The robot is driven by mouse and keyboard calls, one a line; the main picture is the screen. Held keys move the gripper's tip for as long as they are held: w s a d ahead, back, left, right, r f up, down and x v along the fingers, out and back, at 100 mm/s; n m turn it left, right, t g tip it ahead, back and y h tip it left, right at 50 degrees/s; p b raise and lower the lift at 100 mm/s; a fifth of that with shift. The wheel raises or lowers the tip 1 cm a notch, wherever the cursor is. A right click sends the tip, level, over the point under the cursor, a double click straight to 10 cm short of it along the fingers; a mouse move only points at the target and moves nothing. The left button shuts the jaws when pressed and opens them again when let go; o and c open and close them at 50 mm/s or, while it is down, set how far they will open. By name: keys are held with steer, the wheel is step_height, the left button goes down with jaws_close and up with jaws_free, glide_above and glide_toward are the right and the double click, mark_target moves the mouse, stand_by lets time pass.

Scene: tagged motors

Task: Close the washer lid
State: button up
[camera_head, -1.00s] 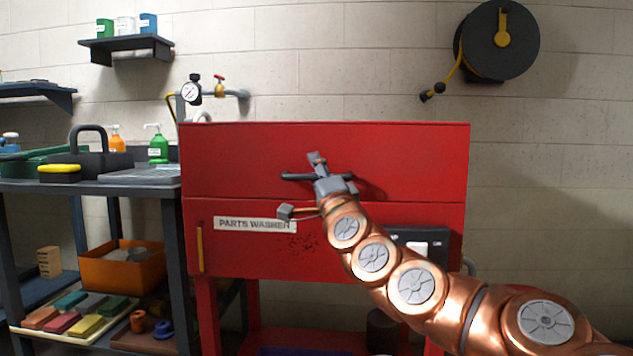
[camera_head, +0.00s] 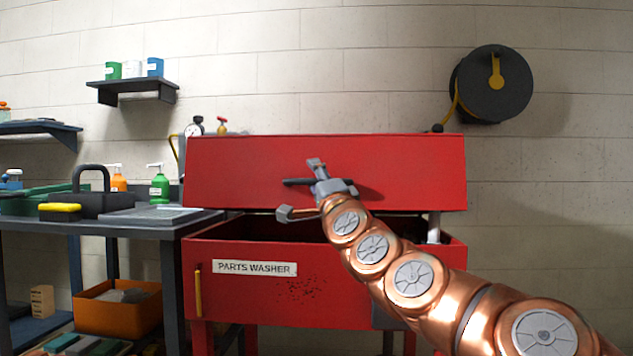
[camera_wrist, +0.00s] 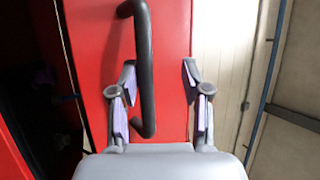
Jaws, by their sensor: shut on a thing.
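The red parts washer (camera_head: 340,300) stands in the middle of the head view, with its name plate (camera_head: 254,268) on the front. Its red lid (camera_head: 240,170) is raised. A dark gap shows between the lid's lower edge and the body. The dark bar handle (camera_head: 297,182) is on the lid's face, and in the wrist view the handle (camera_wrist: 145,60) stands between my fingers, closer to the left one. My arm hides part of the opening.
A dark workbench (camera_head: 150,217) with pump bottles and a caddy stands close at the left, an orange bin (camera_head: 118,312) below it. A wall shelf (camera_head: 130,90) and a hose reel (camera_head: 492,85) are above. Right of the washer, bare wall shows.

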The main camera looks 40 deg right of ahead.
steer(key=shift+s, duration=0.1)
steer(key=s+f, duration=0.4)
steer(key=f, duration=0.3)
steer(key=shift+s+d+f+b, duration=0.15)
steer(key=shift+d+f+b, duration=0.05)
steer(key=shift+f+b, duration=0.15)
stand_by(0.7)
stand_by(0.5)
